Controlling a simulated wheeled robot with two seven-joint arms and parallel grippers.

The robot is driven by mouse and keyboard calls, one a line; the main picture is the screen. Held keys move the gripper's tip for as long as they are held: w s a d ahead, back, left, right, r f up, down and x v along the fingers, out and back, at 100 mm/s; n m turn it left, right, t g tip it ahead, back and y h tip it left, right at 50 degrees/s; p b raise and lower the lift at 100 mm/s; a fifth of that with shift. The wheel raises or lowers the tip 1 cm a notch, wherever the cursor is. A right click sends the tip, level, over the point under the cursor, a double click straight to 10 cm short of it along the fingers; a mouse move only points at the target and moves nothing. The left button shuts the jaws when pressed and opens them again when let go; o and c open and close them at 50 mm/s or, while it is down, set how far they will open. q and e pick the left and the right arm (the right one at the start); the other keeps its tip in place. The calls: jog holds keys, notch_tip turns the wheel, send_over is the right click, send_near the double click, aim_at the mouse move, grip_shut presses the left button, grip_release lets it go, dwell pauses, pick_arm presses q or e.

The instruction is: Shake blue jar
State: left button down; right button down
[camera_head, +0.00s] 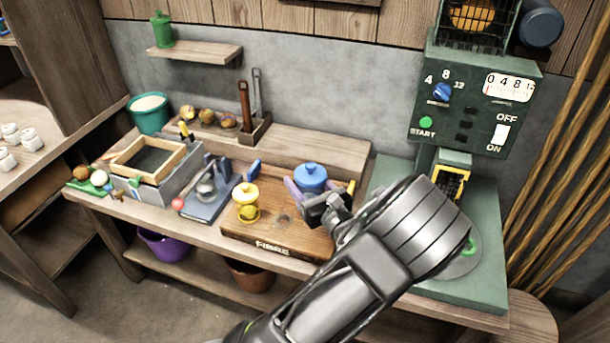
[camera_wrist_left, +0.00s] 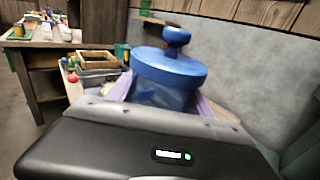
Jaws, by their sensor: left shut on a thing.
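The blue jar (camera_head: 310,176) with its knobbed lid is over the back right of the wooden board (camera_head: 275,228) in the head view. My left gripper (camera_head: 316,192) is shut on it, with purplish finger pads on both sides. In the left wrist view the blue jar (camera_wrist_left: 168,75) stands upright between the finger pads, lid on; its lower part is hidden by my gripper body. I cannot tell whether its base touches the board. My right gripper is in neither view.
A yellow jar (camera_head: 245,202) stands on the board, left of the blue jar. A grey-blue press (camera_head: 212,197) and a wood-framed box (camera_head: 148,158) stand further left. A green control machine (camera_head: 475,105) rises at the right. A green jar (camera_head: 161,30) stands on the wall shelf.

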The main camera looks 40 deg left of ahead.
aim_at(308, 163)
pick_arm(q)
notch_tip(308, 163, up, 5)
jog(key=p, duration=0.5)
notch_tip(308, 163, up, 2)
jog(key=shift+s+r, duration=0.1)
notch_tip(308, 163, down, 8)
jog(key=b, duration=0.5)
jog(key=shift+r, duration=0.4)
